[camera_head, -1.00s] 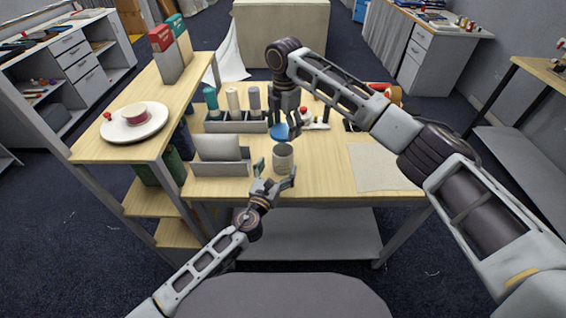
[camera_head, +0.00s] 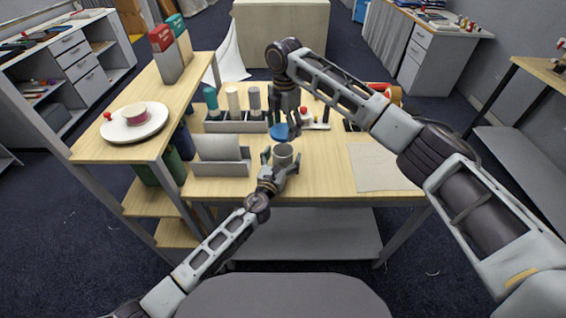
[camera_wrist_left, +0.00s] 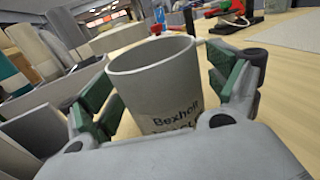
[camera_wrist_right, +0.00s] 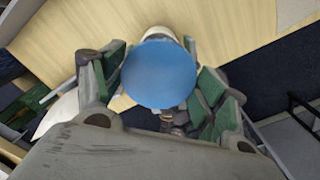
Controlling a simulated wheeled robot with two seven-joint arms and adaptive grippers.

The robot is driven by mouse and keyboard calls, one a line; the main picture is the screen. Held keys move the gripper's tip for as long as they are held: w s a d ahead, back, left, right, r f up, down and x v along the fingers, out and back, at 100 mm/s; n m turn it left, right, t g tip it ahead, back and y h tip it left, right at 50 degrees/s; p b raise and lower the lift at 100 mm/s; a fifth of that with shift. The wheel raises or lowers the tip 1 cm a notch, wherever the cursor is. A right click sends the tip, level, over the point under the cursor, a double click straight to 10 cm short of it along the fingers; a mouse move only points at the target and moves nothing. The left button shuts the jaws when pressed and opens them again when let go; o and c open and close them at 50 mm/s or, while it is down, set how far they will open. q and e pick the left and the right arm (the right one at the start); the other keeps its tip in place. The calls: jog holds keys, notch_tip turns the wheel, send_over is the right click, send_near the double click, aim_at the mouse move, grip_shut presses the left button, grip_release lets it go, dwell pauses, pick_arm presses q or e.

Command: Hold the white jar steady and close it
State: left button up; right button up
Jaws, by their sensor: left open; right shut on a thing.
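The white jar (camera_head: 283,152), greyish and open at the top, stands upright on the table with lettering on its side; it fills the left wrist view (camera_wrist_left: 155,85). My left gripper (camera_head: 281,163) is open, with one finger on each side of the jar; I cannot tell if the pads touch it. My right gripper (camera_head: 287,127) is shut on a round blue lid (camera_wrist_right: 160,74), behind and above the jar. The lid also shows in the head view (camera_head: 279,131), partly hidden by the fingers. Part of the jar's rim (camera_wrist_right: 160,33) shows beyond the lid in the right wrist view.
A grey rack with bottles (camera_head: 235,125) and a grey holder with a panel (camera_head: 220,168) stand left of the jar. A pale sheet (camera_head: 382,167) lies to the right. Small red and white items (camera_head: 318,120) sit behind. The raised side shelf (camera_head: 185,95) borders the left.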

aim_at(284, 145)
pick_arm(q)
jog(key=c, duration=1.6)
jog(key=shift+o, duration=0.2)
pick_arm(e)
jog(key=shift+f, duration=2.5)
jog(key=shift+f, duration=0.2)
jog(key=shift+f, duration=0.7)
jog(key=shift+f, duration=0.55)
pick_arm(q)
grip_shut()
pick_arm(e)
jog(key=shift+m, duration=0.3)
